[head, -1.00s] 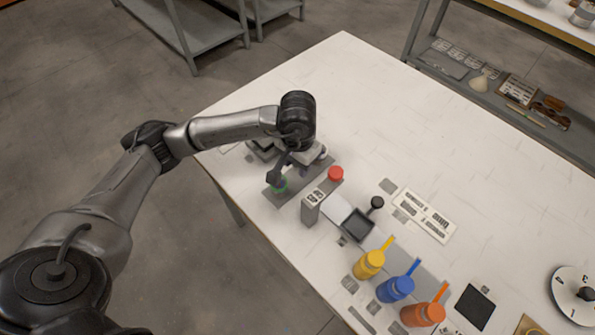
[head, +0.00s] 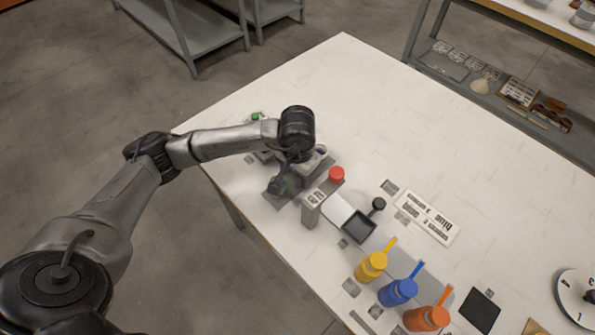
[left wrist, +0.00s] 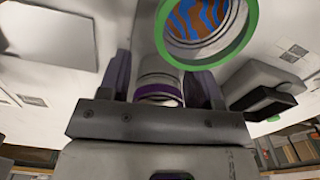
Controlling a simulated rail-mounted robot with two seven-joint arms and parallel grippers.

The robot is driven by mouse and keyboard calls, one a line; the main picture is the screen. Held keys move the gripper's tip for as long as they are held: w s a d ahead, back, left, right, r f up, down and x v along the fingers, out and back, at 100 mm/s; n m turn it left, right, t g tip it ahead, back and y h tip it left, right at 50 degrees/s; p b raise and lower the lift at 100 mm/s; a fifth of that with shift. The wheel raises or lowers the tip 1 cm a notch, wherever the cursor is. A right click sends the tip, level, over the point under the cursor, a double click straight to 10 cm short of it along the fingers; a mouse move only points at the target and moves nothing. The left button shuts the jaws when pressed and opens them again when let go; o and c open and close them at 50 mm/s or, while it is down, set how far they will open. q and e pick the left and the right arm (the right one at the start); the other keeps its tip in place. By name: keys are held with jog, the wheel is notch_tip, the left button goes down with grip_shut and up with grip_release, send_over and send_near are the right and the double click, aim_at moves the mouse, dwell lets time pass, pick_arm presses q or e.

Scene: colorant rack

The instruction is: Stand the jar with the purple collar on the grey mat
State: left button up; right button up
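The jar with the purple collar (left wrist: 159,92) shows in the left wrist view between the two fingers of my left gripper (left wrist: 164,80). The fingers stand close on both sides of it, but I cannot tell whether they press on it. In the head view my left gripper (head: 284,182) is low over a grey mat (head: 272,191) near the table's left edge, and my arm hides most of the jar. My right gripper is out of view.
A grey block (head: 312,208), a red-capped item (head: 336,174) and a black tray (head: 359,226) stand right of my left gripper.

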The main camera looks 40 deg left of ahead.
pick_arm(q)
jog(key=shift+o, duration=0.5)
jog(key=shift+r, duration=0.1)
jog(key=shift+r+p, duration=0.25)
jog(key=shift+p, duration=0.1)
notch_tip(320, 180, up, 12)
jog(key=p, duration=0.2)
jog(key=shift+f+p, duration=0.15)
jog(key=shift+p, duration=0.25)
